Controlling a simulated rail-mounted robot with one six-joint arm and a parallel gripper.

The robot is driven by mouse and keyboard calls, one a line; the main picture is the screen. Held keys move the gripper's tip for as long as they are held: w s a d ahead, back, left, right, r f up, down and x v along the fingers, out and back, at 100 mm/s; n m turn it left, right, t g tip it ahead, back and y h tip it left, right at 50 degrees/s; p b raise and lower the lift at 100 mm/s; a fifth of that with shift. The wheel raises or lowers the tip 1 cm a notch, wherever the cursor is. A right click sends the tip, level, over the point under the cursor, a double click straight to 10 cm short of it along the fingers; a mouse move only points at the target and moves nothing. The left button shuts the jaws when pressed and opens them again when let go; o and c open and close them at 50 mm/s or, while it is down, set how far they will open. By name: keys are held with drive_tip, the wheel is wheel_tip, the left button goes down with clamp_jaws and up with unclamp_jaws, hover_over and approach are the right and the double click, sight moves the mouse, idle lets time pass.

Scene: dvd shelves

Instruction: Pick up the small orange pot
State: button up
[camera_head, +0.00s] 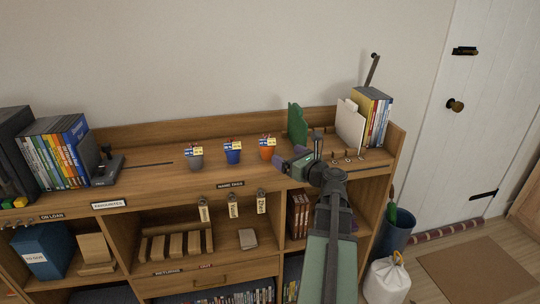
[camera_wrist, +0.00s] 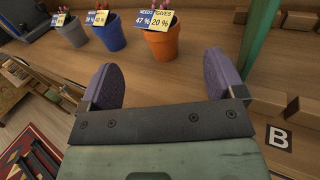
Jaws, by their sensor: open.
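The small orange pot (camera_head: 267,154) stands upright on the shelf top, rightmost in a row of three pots. It holds a plant and has blue, yellow and white tags at its rim. In the wrist view the orange pot (camera_wrist: 161,44) is just beyond my gripper, above the gap between the fingers. My gripper (camera_head: 287,166) is at the right of the pot in the head view. In the wrist view my gripper (camera_wrist: 166,78) has its two purple fingers spread wide with nothing between them. The fingers appear apart from the pot.
A blue pot (camera_head: 233,157) and a grey pot (camera_head: 195,161) stand left of the orange one. A green upright piece (camera_head: 297,124) stands behind my gripper. Books with a white divider (camera_head: 349,126) stand at the right. Name tags (camera_head: 233,206) hang below the front edge.

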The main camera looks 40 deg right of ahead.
sight(266, 142)
drive_tip(key=w, duration=0.5)
drive_tip(key=shift+w, duration=0.4)
drive_tip(key=w, duration=0.5)
drive_tip(key=shift+w+d, duration=0.15)
drive_tip(key=shift+d, duration=0.1)
drive_tip(key=c, duration=1.1)
drive_tip(key=shift+r, duration=0.15)
wheel_tip(266, 142, up, 20)
drive_tip(key=p, duration=2)
